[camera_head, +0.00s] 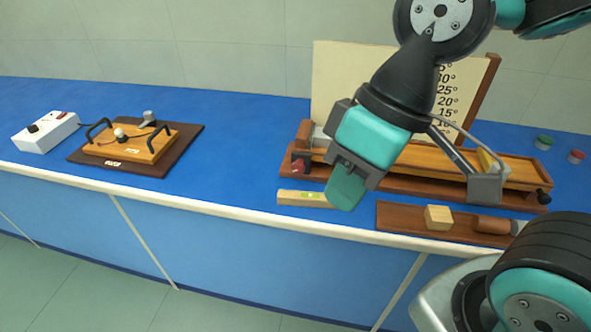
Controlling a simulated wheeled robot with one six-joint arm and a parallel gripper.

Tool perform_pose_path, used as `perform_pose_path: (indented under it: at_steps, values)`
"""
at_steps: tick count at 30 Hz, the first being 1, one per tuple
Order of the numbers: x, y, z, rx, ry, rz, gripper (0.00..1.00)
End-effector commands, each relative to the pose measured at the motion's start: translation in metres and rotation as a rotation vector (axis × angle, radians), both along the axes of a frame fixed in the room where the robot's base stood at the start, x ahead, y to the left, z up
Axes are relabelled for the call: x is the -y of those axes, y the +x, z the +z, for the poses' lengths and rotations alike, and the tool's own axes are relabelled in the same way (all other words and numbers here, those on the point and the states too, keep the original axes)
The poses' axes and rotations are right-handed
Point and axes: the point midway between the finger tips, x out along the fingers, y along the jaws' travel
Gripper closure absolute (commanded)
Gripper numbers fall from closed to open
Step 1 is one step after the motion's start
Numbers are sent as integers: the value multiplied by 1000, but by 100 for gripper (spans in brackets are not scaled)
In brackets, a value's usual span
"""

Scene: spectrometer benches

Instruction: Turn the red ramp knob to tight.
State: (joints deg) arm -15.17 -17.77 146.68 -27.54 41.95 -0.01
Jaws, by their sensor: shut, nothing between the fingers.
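The red ramp knob (298,166) is at the left end of the wooden ramp (430,162), low on its front side. Its setting cannot be read from here. My gripper (345,190) is shut and empty, pointing down in front of the ramp. It appears to the right of the red knob in the picture, apart from it. My arm hides part of the middle of the ramp and of the angle scale board (350,80) behind it.
A spirit level (290,197) lies by the front edge, partly behind my gripper. A brown board (395,217) carries a wooden block (438,217) and a cylinder (492,225). A black knob (543,196) is at the ramp's right end. A handled wooden board (150,148) sits left.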

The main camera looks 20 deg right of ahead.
Motion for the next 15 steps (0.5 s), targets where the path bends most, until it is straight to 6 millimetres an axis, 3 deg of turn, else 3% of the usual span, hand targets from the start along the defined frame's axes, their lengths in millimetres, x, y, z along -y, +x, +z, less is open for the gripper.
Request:
perform_pose_path:
  at_steps: [1,4,8,12,15]
  values:
    - [0,0,0,0,0,-1,93]
    - [1,13,-4,-3,-22,-52,70]
    - [7,71,-23,-5,-123,-311,40]
    - [13,152,-46,49,-241,-718,40]
    - [14,196,-58,113,-285,-966,40]
